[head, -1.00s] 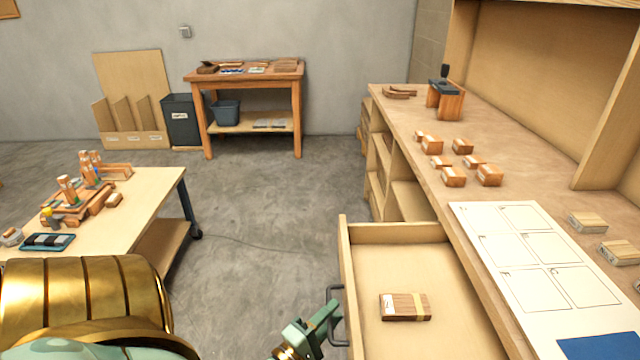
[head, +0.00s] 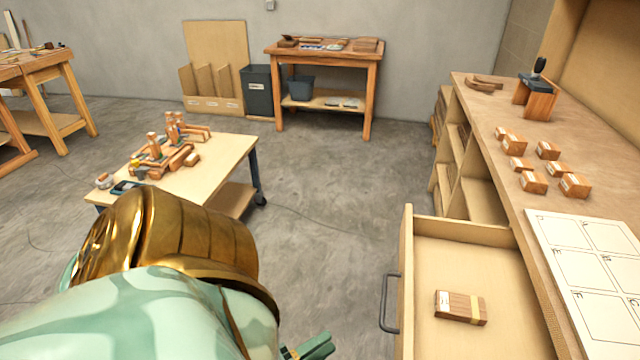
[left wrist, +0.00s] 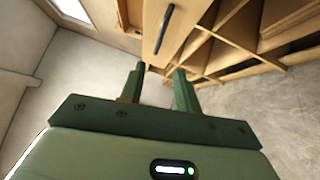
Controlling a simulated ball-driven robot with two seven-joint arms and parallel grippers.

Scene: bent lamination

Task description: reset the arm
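My left arm fills the lower left of the head view, and its green gripper (head: 312,347) shows only partly at the bottom edge, left of the open drawer (head: 406,290). In the left wrist view the two fingers of my left gripper (left wrist: 158,88) stand apart with nothing between them. The dark drawer handle (head: 390,303) is clear of the gripper; it also shows ahead of the fingers in the left wrist view (left wrist: 164,29). My right gripper is not in view.
The pulled-out drawer holds a small wood bundle (head: 460,307). The workbench (head: 490,110) on the right carries several wood blocks (head: 533,182) and a white chart sheet (head: 590,270). A wheeled table (head: 225,150) with wooden parts stands left. Concrete floor (head: 330,190) lies open between.

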